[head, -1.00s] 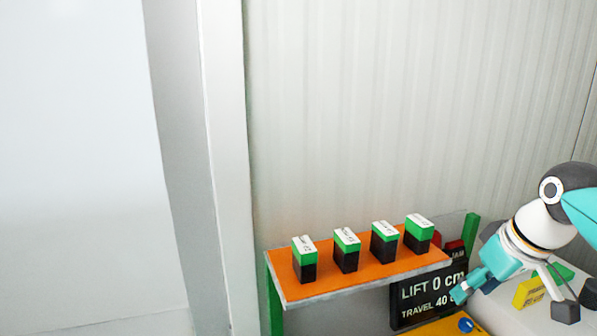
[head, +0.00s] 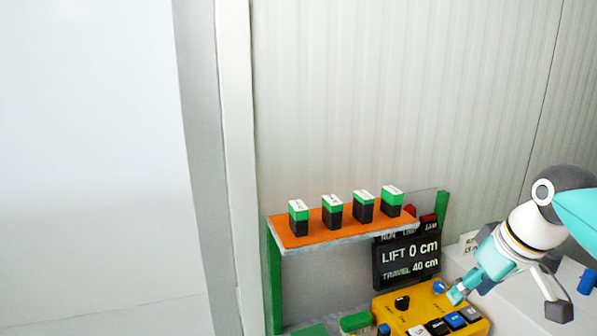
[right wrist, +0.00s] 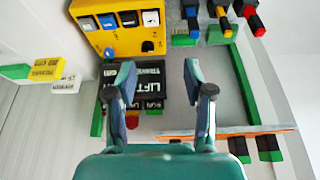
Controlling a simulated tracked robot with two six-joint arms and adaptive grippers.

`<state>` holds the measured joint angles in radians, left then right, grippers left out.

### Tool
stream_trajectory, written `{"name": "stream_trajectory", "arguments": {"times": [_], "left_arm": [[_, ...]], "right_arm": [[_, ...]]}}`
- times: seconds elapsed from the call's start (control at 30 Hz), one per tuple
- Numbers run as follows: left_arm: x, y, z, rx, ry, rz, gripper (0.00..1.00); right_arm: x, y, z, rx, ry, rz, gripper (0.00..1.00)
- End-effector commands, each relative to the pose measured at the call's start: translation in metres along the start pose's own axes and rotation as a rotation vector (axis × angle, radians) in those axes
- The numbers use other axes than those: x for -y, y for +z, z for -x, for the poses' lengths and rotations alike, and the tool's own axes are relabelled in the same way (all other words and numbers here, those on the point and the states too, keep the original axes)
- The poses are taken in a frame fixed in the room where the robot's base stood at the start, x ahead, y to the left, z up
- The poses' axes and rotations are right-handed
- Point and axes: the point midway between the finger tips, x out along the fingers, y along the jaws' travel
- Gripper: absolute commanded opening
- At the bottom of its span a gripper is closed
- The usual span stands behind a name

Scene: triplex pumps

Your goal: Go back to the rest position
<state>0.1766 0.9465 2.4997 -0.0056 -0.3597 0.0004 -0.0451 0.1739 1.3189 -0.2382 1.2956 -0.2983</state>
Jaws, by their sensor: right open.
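My right gripper (head: 464,290) is at the lower right of the head view, over the right part of a yellow control box (head: 385,309). In the right wrist view its two teal fingers (right wrist: 158,74) stand apart with nothing between them. Beyond them are the yellow box (right wrist: 118,40) and a dark display (right wrist: 150,85). I cannot tell whether the fingers touch the box. My left gripper is in neither view.
An orange shelf (head: 283,236) bears several black-and-green blocks (head: 332,213). Below it, the display (head: 409,262) reads LIFT 0 cm, TRAVEL 40 cm. The box has a black knob (head: 402,303) and several buttons. A pale pillar (head: 236,170) stands left.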

Motion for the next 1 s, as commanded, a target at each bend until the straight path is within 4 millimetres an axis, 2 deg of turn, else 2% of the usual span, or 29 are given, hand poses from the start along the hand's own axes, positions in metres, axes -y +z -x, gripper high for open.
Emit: {"name": "stream_trajectory", "arguments": {"times": [0.03, 0.27, 0.47, 0.57, 0.67, 0.7, 0.8, 0.87, 0.9, 0.97, 1.0], "left_arm": [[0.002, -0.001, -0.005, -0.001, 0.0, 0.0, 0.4], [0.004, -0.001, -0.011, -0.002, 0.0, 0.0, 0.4], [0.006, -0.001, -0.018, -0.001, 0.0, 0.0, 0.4], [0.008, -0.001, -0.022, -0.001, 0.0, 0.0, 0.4], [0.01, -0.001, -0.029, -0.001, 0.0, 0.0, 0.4], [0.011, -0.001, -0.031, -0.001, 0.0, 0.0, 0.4], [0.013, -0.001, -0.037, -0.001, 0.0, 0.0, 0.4], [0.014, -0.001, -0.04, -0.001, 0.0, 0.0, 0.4], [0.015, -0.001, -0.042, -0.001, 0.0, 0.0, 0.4], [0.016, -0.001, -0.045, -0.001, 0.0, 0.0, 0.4], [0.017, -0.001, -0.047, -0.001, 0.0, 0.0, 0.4]], "right_arm": [[-0.001, 0.003, -0.018, 0.027, -0.007, -0.002, 0.52], [0.004, 0.018, -0.074, 0.141, -0.045, 0.0, 0.52], [0.018, 0.048, -0.139, 0.28, -0.105, 0.006, 0.52], [0.029, 0.07, -0.182, 0.354, -0.145, 0.008, 0.52], [0.049, 0.103, -0.238, 0.436, -0.2, 0.001, 0.52], [0.059, 0.119, -0.263, 0.467, -0.223, -0.007, 0.52], [0.088, 0.164, -0.319, 0.531, -0.28, -0.035, 0.52], [0.107, 0.193, -0.349, 0.561, -0.31, -0.06, 0.52], [0.121, 0.214, -0.367, 0.578, -0.329, -0.081, 0.52], [0.143, 0.246, -0.391, 0.6, -0.355, -0.118, 0.52], [0.159, 0.269, -0.404, 0.613, -0.37, -0.147, 0.52]]}}
